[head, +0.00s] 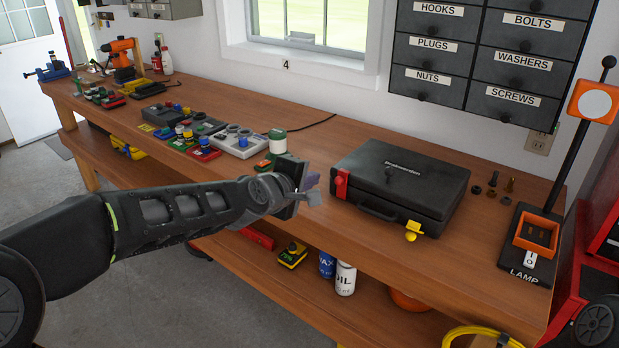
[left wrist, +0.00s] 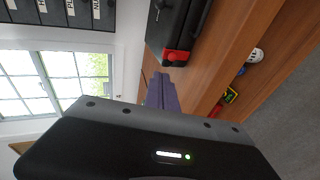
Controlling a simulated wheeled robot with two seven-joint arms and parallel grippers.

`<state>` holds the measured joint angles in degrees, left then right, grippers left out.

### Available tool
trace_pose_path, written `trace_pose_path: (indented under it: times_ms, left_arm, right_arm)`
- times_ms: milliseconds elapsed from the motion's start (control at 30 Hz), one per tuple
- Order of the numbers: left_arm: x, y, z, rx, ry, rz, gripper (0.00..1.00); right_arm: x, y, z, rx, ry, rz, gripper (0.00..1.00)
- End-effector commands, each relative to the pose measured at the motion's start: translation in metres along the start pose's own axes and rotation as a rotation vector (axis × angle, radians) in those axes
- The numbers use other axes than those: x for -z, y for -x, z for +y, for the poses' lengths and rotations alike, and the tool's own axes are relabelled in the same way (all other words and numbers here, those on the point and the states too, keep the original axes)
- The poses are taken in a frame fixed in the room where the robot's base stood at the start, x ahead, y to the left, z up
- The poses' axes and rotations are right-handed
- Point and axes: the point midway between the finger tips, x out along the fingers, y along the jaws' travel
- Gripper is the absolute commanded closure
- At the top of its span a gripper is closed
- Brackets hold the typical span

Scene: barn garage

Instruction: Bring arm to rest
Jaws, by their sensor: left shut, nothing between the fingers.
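My left arm (head: 150,215) reaches in from the left, in front of the workbench (head: 335,225). My left gripper (head: 312,190) is shut and empty, near the bench's front edge and just left of the black case. Its closed purple-grey fingers (left wrist: 161,92) also show in the left wrist view, pointing toward the case's red latch. The closed black case (head: 400,180) lies on the bench with a red latch (head: 341,184) at its left and a yellow latch (head: 412,230) in front. The case also shows in the left wrist view (left wrist: 172,30). My right gripper is not in view.
Several small devices and a grey panel (head: 238,142) stand on the bench left of the case. A lamp switch (head: 527,245) stands at right, near several bolts. Labelled drawers (head: 430,50) hang on the wall. Cans (head: 345,278) stand on the lower shelf.

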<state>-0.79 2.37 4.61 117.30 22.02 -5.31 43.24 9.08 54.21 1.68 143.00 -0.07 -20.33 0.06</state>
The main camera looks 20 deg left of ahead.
Motion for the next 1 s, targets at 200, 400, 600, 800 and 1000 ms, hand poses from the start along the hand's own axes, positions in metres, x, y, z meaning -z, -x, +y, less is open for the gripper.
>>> trace_pose_path:
  times_ms: [200, 400, 600, 800, 1000]
  left_arm:
    - [0.000, 0.004, 0.000, 0.001, 0.001, -0.001, 1.00]
    - [0.000, 0.003, 0.000, 0.001, -0.004, -0.001, 1.00]
    - [0.001, 0.003, -0.003, -0.008, -0.183, 0.016, 1.00]
    - [-0.033, -0.026, -0.113, 0.138, -0.539, -0.071, 1.00]
    - [-0.085, -0.030, -0.270, 0.324, -0.791, -0.283, 1.00]
  right_arm:
    - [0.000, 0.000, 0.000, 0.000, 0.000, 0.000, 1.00]
    - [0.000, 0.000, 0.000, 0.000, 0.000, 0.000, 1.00]
    - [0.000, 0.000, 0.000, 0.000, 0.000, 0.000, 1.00]
    - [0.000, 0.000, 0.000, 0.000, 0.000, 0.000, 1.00]
    - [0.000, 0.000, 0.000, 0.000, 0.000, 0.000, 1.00]
